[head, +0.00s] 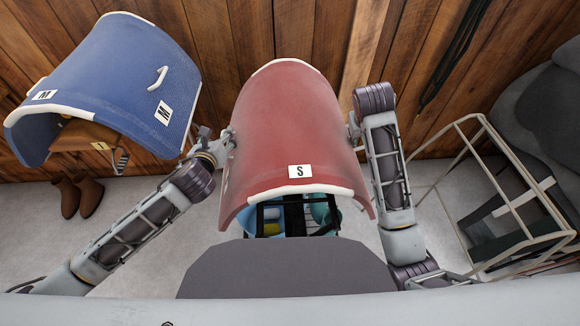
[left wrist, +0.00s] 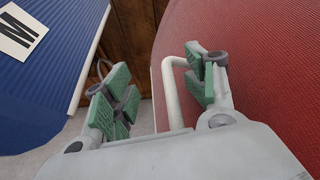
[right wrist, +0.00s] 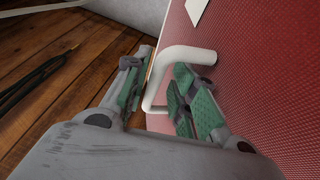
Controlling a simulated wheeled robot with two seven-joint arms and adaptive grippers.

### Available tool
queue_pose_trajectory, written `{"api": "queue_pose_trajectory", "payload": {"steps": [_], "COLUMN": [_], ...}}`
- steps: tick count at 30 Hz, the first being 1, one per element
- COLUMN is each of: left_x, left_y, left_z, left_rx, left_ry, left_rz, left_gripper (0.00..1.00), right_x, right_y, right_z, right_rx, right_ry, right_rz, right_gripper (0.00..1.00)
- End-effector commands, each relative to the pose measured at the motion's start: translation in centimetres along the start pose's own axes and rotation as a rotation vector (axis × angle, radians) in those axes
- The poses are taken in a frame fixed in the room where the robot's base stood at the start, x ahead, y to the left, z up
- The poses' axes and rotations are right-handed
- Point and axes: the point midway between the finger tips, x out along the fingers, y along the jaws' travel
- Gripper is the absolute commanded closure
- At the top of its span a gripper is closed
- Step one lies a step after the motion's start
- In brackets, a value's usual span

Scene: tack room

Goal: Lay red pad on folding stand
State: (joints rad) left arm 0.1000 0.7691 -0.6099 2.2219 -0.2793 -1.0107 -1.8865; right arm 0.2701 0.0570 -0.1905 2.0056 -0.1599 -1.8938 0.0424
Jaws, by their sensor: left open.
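The red pad (head: 290,130) is arched, with white edging and an "S" label, and lies in front of me over something mostly hidden. My left gripper (head: 229,140) is at its left side; in the left wrist view a white handle (left wrist: 172,95) of the pad stands between the open fingers (left wrist: 160,90), nearer the right finger. My right gripper (head: 354,127) is at its right side; in the right wrist view another white handle (right wrist: 165,70) lies between the spread fingers (right wrist: 158,95). A tan tubular frame (head: 515,205), possibly the folding stand, stands at the right.
A blue pad (head: 125,75) with "M" labels sits on a wooden support at the left. Brown boots (head: 85,195) stand below it. A black frame with blue and yellow items (head: 292,215) shows under the red pad. A wooden wall (head: 225,35) closes the back.

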Motion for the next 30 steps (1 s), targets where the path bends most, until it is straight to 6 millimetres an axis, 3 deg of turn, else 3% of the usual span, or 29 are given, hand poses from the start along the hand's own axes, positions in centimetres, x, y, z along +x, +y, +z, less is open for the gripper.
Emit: {"api": "queue_pose_trajectory", "payload": {"steps": [16, 30], "left_x": [-0.3, -1.1], "left_y": [-0.9, -1.2], "left_z": [-0.2, 1.8], "left_rx": [-0.006, -0.007], "left_ry": [0.007, 0.004], "left_rz": [-0.021, -0.020], "left_gripper": [0.33, 0.33], "right_x": [-0.1, -2.0], "right_y": [-0.4, -0.1], "right_z": [0.1, -0.8], "right_rx": [-0.005, -0.006], "right_ry": [-0.004, 0.001], "right_rz": [-0.007, -0.011], "right_gripper": [0.69, 0.69]}}
